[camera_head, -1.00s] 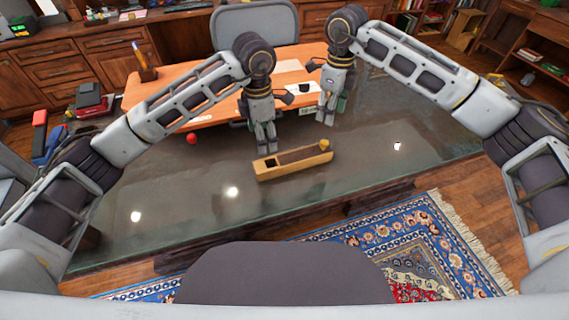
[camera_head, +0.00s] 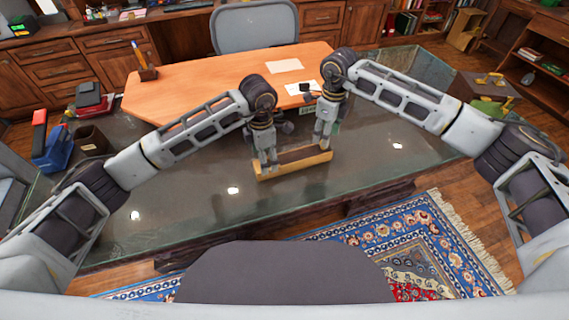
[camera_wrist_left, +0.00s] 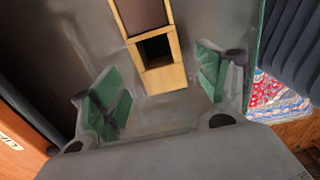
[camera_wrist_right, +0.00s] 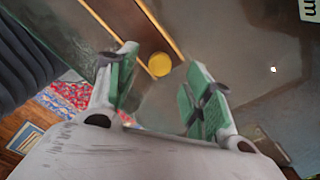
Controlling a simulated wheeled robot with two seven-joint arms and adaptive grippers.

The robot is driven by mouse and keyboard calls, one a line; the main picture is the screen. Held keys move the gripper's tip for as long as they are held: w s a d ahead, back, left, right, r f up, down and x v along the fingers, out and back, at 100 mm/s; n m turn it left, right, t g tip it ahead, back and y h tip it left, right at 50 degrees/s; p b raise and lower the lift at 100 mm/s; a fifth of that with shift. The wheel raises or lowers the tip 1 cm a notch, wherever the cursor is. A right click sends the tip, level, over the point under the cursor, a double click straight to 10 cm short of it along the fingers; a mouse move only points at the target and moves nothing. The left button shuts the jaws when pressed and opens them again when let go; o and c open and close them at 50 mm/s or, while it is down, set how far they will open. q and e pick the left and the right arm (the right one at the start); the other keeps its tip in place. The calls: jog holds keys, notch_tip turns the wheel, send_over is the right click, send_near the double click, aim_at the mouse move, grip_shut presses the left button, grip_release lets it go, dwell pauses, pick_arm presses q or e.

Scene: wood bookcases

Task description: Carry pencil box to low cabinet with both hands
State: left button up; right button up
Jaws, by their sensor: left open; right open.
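The pencil box (camera_head: 292,172) is a long light-wood box with a dark top, lying on the glass-topped desk. Its end with a dark square opening (camera_wrist_left: 160,76) shows in the left wrist view. A round yellow thing (camera_wrist_right: 159,64) sits at its other end in the right wrist view. My left gripper (camera_head: 267,163) is open, pointing down at the box's left end. My right gripper (camera_head: 322,144) is open, pointing down at the right end. In both wrist views the box end lies ahead of and between the spread green pads; I see no grip. Low wooden cabinets (camera_head: 103,62) line the back wall.
The dark glass desk top (camera_head: 200,210) is clear around the box. An orange wood surface (camera_head: 200,85) lies behind it, with papers and a pencil holder (camera_head: 146,73). Blue and red items (camera_head: 50,150) stand at left. A patterned rug (camera_head: 420,240) lies on the floor.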

pick_arm(q)
jog(key=shift+f, duration=2.15)
pick_arm(e)
jog(key=shift+f, duration=2.15)
pick_arm(q)
jog(key=shift+c, duration=0.3)
pick_arm(e)
jog(key=shift+c, duration=0.2)
pick_arm(q)
jog(key=c, duration=1.2)
pick_arm(e)
grip_shut()
pick_arm(q)
jog(key=shift+c, duration=0.2)
